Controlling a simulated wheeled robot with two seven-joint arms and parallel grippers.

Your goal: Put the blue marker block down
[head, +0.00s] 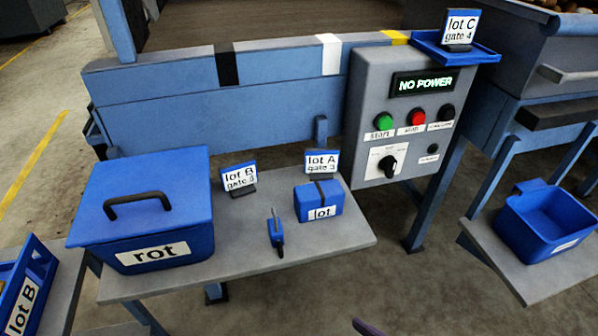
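A blue block (311,204) with a white "lot" label and a dark band over its top sits on the grey table, in front of the lot A gate 3 sign (322,163). I take it to be the blue marker block. It rests on the tabletop (235,262), and no gripper touches it.
A lidded blue rot bin (150,220) stands on the table's left. A small blue tool (276,234) and the lot B sign (239,177) are nearby. The control panel (408,115) reads NO POWER. A blue tray (545,222) stands at right. The table's front right is clear.

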